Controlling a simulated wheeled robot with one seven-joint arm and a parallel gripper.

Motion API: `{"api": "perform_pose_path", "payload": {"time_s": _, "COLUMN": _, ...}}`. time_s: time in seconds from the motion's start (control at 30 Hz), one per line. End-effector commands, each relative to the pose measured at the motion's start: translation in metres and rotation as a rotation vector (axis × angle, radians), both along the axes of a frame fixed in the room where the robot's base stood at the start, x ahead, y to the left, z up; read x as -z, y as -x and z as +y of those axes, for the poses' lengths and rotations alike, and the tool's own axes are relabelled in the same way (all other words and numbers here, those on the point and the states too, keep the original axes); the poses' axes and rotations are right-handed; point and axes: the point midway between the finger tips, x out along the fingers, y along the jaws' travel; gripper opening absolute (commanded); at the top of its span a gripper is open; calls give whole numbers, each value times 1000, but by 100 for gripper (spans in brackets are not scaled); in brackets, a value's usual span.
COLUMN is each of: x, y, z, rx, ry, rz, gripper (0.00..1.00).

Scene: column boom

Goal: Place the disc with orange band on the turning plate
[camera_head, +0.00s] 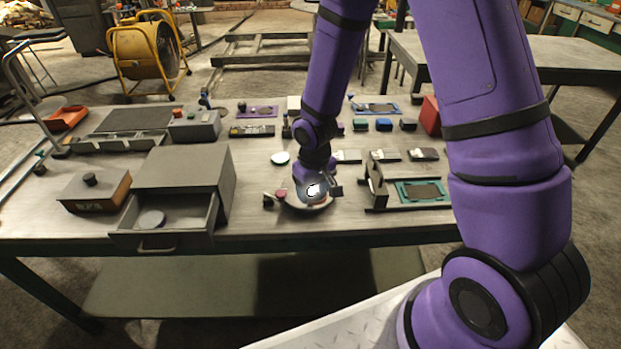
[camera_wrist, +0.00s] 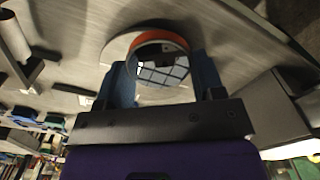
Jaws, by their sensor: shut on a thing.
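My gripper (camera_head: 314,188) is over the round turning plate (camera_head: 296,206) near the front middle of the bench. In the wrist view, its two blue fingers (camera_wrist: 163,72) are shut on the disc with orange band (camera_wrist: 160,41), one finger on each side. The disc has a shiny, mirror-like top face and an orange rim. The pale edge of the turning plate (camera_wrist: 118,46) shows beyond the disc. I cannot tell whether the disc touches the plate or hangs just above it. In the head view my gripper mostly hides the disc.
A grey cabinet (camera_head: 183,165) with an open drawer (camera_head: 180,222) holding a pale disc (camera_head: 151,219) stands left of the plate. A white disc (camera_head: 280,158) lies behind it. A grey bracket (camera_head: 375,185) and green-framed tray (camera_head: 399,192) stand right. Small boxes line the back.

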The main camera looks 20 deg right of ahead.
Motion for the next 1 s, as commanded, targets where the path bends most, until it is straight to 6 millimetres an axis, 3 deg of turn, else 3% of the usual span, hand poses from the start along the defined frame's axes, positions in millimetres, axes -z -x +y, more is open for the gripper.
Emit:
{"api": "perform_pose_path", "payload": {"time_s": 0.2, "x": 5, "y": -49, "z": -9, "rx": 1, "ry": -1, "rz": -3, "gripper": 27}}
{"api": "perform_pose_path", "payload": {"time_s": 0.37, "x": 7, "y": -71, "z": -13, "rx": 0, "ry": -1, "rz": -2, "gripper": 27}}
{"api": "perform_pose_path", "payload": {"time_s": 0.63, "x": 8, "y": -88, "z": -16, "rx": 1, "ry": 0, "rz": -1, "gripper": 27}}
{"api": "perform_pose_path", "payload": {"time_s": 0.83, "x": 38, "y": -86, "z": -15, "rx": -2, "ry": 1, "rz": 3, "gripper": 27}}
{"api": "perform_pose_path", "payload": {"time_s": 1.0, "x": 43, "y": -86, "z": -16, "rx": 0, "ry": 0, "rz": -1, "gripper": 27}}
